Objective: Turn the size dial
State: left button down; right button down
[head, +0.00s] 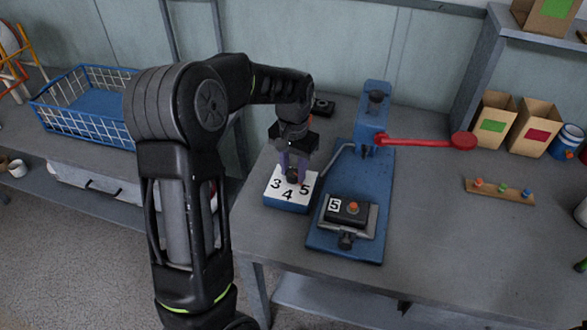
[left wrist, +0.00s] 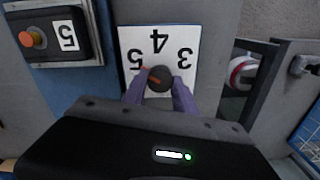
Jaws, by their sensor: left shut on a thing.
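The size dial is a dark round knob (left wrist: 160,78) on a blue box with a white plate (head: 278,188) marked 3, 4 and 5. The plate (left wrist: 133,40) also shows upside down in the left wrist view. An orange mark on the knob points toward the 5 side. My left gripper (head: 293,174) comes down from above, and its purple fingers (left wrist: 160,95) are shut on the knob. In the head view the fingers and wrist hide part of the knob. My right gripper is in neither view.
Right of the dial stands a blue press (head: 372,125) with a red lever (head: 425,141). A dark block (head: 348,211) labelled 5 with an orange button sits on its base. The front right tabletop is clear.

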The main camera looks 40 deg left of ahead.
aim_at(294, 172)
pick_arm(q)
jog(key=c, duration=1)
grip_release()
notch_tip(294, 172, up, 8)
jog(key=shift+f, duration=0.1)
